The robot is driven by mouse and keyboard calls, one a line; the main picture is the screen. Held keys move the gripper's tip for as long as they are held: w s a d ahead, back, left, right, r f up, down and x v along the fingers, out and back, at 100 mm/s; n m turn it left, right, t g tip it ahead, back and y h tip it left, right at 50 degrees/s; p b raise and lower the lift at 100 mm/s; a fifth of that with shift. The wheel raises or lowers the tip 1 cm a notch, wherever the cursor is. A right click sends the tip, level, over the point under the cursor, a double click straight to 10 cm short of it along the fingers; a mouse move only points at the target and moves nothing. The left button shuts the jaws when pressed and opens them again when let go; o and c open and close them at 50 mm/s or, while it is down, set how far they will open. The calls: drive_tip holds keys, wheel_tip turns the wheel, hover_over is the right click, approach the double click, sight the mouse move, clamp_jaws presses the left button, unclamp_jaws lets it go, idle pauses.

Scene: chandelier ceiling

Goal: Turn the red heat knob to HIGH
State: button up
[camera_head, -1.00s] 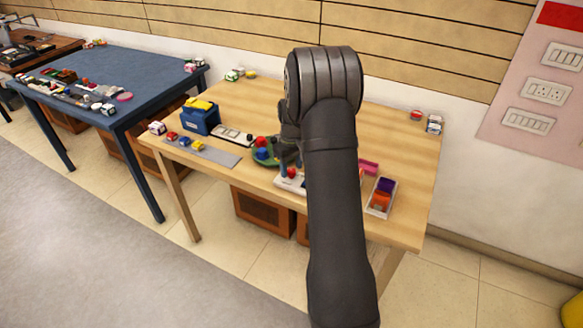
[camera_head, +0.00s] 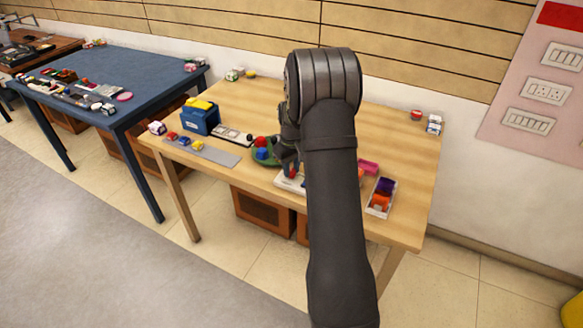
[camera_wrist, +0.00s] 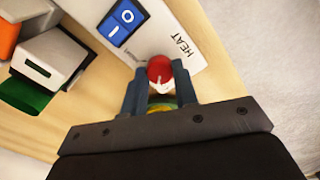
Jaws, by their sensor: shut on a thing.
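The red heat knob (camera_wrist: 160,69) sits on a white panel (camera_wrist: 187,22) beside the printed word HEAT, with a white pointer mark on its face. My gripper (camera_wrist: 158,80) has its two grey fingers on either side of the knob, shut on it. In the head view my gripper (camera_head: 288,158) is down at the panel (camera_head: 290,181) near the table's front edge, and my arm hides part of it. The LOW and HIGH markings cannot be read.
A blue rocker switch (camera_wrist: 122,20) is on the same panel. White, green and orange blocks lie left in the wrist view. In the head view a green plate (camera_head: 262,155) stands left of my gripper and a tray of coloured blocks (camera_head: 380,198) right. The table's back is mostly clear.

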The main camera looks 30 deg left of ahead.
sight(291, 171)
drive_tip(key=m, duration=0.3)
drive_tip(key=shift+m, duration=0.4)
drive_tip(key=m, duration=0.4)
drive_tip(key=shift+m, duration=0.3)
drive_tip(key=m, duration=0.4)
drive_tip(key=shift+m, duration=2.4)
drive_tip(key=o, duration=1)
drive_tip(key=shift+r, duration=0.15)
wheel_tip(291, 171, up, 17)
